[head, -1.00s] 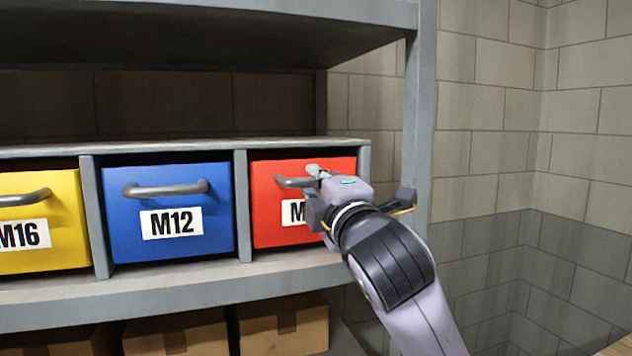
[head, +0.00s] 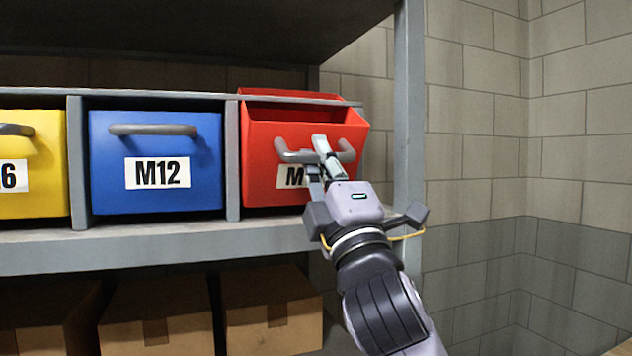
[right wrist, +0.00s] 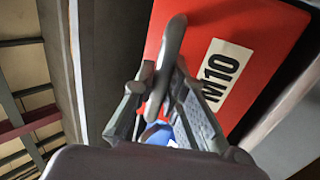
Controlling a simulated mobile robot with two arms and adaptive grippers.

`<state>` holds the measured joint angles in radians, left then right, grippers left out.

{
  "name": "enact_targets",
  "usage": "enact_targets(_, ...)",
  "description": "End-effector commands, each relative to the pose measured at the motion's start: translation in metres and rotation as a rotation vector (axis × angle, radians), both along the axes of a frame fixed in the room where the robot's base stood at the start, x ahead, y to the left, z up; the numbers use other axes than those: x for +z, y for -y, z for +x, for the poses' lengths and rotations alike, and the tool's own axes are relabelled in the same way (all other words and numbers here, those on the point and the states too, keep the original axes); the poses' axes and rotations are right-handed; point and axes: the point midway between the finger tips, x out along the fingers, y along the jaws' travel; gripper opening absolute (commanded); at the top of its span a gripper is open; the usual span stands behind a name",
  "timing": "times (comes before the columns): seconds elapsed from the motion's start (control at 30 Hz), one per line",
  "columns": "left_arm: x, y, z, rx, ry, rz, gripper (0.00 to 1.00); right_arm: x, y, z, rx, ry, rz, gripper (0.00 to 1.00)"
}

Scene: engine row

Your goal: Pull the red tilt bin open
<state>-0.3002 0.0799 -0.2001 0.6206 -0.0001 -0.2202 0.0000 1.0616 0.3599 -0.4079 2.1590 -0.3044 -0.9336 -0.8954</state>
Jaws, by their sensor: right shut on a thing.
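The red tilt bin (head: 266,140) sits in the right-hand bay of the shelf row, its front tipped forward at the top so that its open upper side shows. Its grey bar handle (head: 290,156) runs across the upper front. My right gripper (head: 322,156) is shut on the handle in the head view, and its wrist hides part of the white label. In the right wrist view the handle (right wrist: 172,50) passes between the two fingers (right wrist: 160,105), and the red front (right wrist: 265,35) shows its M10 label. My left gripper is not in view.
A blue M12 bin (head: 155,195) and a yellow bin (head: 35,150) stand closed to the left. A grey post (head: 409,120) rises just right of the red bin. Cardboard boxes (head: 265,310) fill the lower shelf. A block wall (head: 480,150) stands at the right.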

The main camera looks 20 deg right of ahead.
Motion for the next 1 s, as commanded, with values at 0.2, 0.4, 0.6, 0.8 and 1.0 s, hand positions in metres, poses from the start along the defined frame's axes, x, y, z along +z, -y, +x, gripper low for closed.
enact_targets(0.2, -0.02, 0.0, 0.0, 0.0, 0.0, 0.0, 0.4, -0.015, 0.0, -0.005, 0.001, 0.039, 0.001, 0.0)
enact_targets(0.4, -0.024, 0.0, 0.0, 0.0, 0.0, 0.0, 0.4, -0.019, 0.0, -0.007, 0.001, 0.036, 0.001, 0.0)
enact_targets(0.6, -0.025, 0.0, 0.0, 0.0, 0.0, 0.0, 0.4, -0.02, 0.0, -0.007, 0.001, 0.035, 0.002, 0.0)
enact_targets(0.8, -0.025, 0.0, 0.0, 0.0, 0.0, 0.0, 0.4, -0.02, 0.0, -0.007, 0.001, 0.035, 0.002, 0.0)
enact_targets(1.0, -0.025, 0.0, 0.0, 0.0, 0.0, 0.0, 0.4, -0.02, 0.0, -0.007, 0.001, 0.035, 0.002, 0.19)
